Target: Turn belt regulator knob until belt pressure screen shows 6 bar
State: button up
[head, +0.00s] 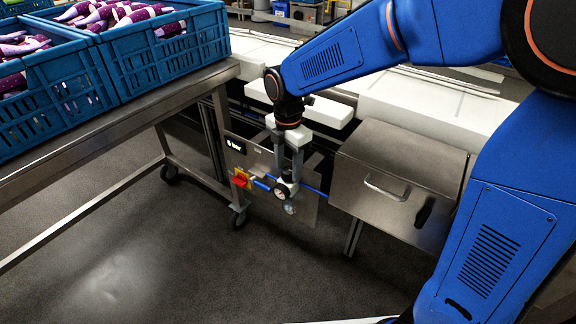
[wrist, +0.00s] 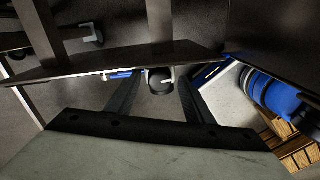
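The belt pressure screen (head: 236,146) is a small dark display on the steel panel (head: 306,207). It shows "bar", but its digit is too small to read surely. In the wrist view the belt regulator knob (wrist: 160,84) is a dark round cap between the two fingers of my gripper (wrist: 157,88). A gap shows on each side of the knob, so the fingers look open and apart from it. In the head view my gripper (head: 288,174) points down at the regulator, and its fingers partly hide the knob.
A red handle on a yellow plate (head: 240,179) and a blue hose (head: 262,185) sit left of the regulator. A steel box (head: 397,180) with a handle is close on the right. Blue crates (head: 165,60) stand on the steel table at left.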

jog(key=c, duration=0.8)
jog(key=shift+m, duration=0.7)
jog(key=shift+c, duration=0.2)
jog(key=o, duration=1)
